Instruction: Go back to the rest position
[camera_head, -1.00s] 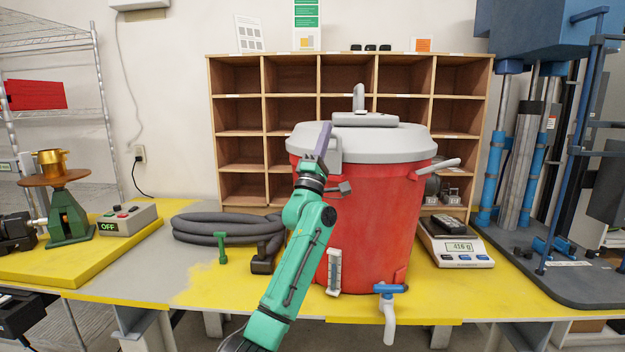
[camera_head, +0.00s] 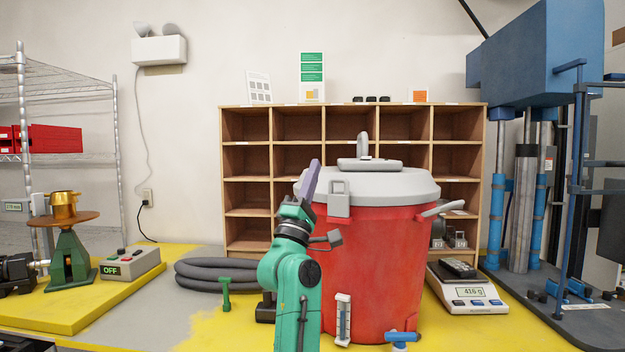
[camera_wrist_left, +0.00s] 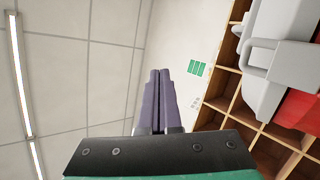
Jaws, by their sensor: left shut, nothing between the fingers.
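My left gripper (camera_head: 312,181) has purple fingers and sits on a green arm that rises from the bottom of the head view. It points upward, in front of the left edge of the red barrel's grey lid. In the left wrist view its fingers (camera_wrist_left: 158,98) lie together, with nothing between them. The red barrel (camera_head: 372,265) stands upright on the table with its grey lid (camera_head: 400,184) on. Part of the barrel's left side is hidden by my arm. The lid also shows in the left wrist view (camera_wrist_left: 262,85). My right gripper is not in view.
A wooden pigeonhole shelf (camera_head: 246,122) stands behind the barrel. A coiled grey hose (camera_head: 215,270) lies to the left and a scale (camera_head: 468,292) to the right. A blue test machine (camera_head: 530,60) is at far right. A control box (camera_head: 130,264) sits at left.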

